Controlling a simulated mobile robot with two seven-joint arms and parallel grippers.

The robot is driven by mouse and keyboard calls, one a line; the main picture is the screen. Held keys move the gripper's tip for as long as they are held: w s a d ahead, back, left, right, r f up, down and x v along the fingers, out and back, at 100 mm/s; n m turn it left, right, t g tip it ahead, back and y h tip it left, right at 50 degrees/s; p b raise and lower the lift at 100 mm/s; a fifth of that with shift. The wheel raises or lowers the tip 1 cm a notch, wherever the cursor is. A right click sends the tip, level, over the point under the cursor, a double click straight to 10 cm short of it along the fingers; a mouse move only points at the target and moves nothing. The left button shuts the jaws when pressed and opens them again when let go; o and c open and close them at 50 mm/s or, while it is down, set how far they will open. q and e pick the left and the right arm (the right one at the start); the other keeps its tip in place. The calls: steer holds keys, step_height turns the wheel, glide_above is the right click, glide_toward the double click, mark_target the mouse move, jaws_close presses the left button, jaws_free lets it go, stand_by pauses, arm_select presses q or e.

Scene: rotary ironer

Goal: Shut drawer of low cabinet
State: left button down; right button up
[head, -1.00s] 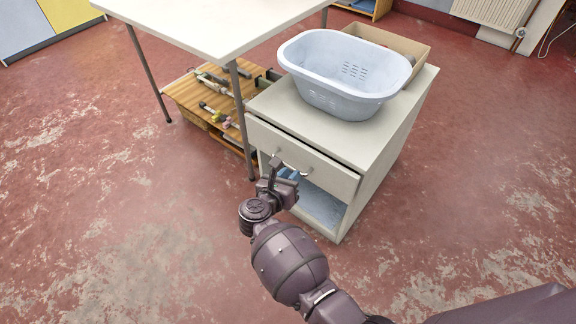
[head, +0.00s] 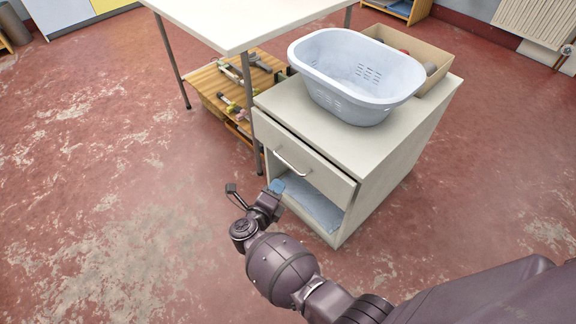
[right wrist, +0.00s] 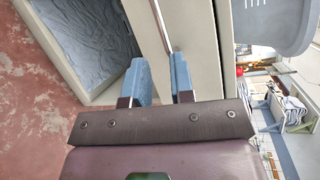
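The low cabinet (head: 392,150) is pale cream, with a drawer (head: 318,172) above an open compartment. The drawer front stands slightly out, with a thin dark gap along its top edge. Its silver bar handle (head: 292,163) is bare. My right gripper (head: 254,189) is open and empty, low in front of the cabinet and apart from the handle. In the right wrist view its two blue fingertips (right wrist: 161,79) are spread, with the handle (right wrist: 161,24) beyond them and the drawer front beside it. My left gripper is not in view.
A pale blue laundry basket (head: 352,82) and a cardboard box (head: 432,52) stand on the cabinet. A white table (head: 225,22) has a leg close to the cabinet's left side. A wooden shelf (head: 212,80) holds tools. The red floor in front is clear.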

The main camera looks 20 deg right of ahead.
mark_target(291, 166)
steer(key=shift+n, duration=0.9)
steer(key=shift+b+x, duration=1.25)
steer(key=shift+x, duration=4.1)
jaws_close()
